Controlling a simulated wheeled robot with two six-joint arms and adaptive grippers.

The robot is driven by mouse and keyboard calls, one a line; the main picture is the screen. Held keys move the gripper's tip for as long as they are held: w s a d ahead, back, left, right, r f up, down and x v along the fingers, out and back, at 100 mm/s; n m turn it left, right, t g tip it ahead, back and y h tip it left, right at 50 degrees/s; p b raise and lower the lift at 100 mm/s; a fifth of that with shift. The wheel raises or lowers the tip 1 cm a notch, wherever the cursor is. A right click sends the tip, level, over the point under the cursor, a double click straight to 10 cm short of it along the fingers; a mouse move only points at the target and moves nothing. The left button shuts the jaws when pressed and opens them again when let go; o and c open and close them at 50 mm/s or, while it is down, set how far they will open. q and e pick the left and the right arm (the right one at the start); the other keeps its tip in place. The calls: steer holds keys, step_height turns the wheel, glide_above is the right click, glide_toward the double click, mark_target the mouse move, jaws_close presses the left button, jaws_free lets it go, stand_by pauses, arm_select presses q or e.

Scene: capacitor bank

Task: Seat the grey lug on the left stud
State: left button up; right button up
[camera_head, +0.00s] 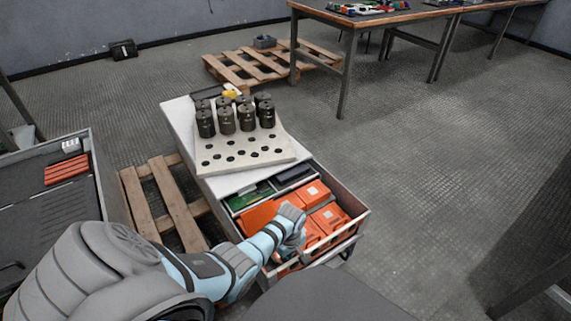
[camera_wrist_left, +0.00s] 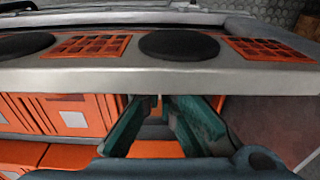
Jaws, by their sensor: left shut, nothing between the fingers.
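My left gripper (camera_wrist_left: 155,106) shows in the wrist view as two teal fingers, shut with nothing between them. In the head view my left arm reaches in from the lower left over the open drawer (camera_head: 358,216), and the fingers are mostly hidden by the wrist. I cannot make out a grey lug or a left stud in either view. Several dark cylindrical capacitors (camera_head: 227,120) stand in rows on a pale board with holes (camera_head: 245,170) on the cabinet top, away from the gripper. My right gripper is not in view.
Orange boxes (camera_head: 314,192) and a green circuit board (camera_head: 250,197) lie in the drawer. A grey ledge (camera_wrist_left: 110,73) with black discs and orange grilles crosses close in the wrist view. A bench drawer (camera_head: 45,205) is at left, a wooden pallet (camera_head: 175,203) beside the cabinet.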

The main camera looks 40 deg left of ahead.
arm_select(q)
steer(key=o, duration=0.4)
steer(key=shift+w+d+f, duration=0.15)
steer(key=shift+d+f, duration=0.45)
steer(key=shift+d, duration=0.2)
steer(key=shift+o, duration=0.8)
steer(key=shift+a+f, duration=0.1)
steer(key=shift+f, duration=0.15)
step_height(320, 180, down, 2)
steer(key=shift+a+f, duration=0.1)
steer(key=shift+a, duration=0.05)
steer(key=shift+c, duration=0.6)
steer(key=shift+w+r, duration=0.2)
steer(key=shift+r, duration=0.25)
steer(key=shift+s+a, duration=0.1)
steer(key=shift+a, duration=0.05)
steer(key=shift+s+a+r, duration=0.1)
steer(key=shift+a+r, duration=0.05)
steer(key=shift+a, duration=0.05)
steer(key=shift+r, duration=0.1)
steer(key=r, duration=0.8)
steer(key=shift+d, duration=0.2)
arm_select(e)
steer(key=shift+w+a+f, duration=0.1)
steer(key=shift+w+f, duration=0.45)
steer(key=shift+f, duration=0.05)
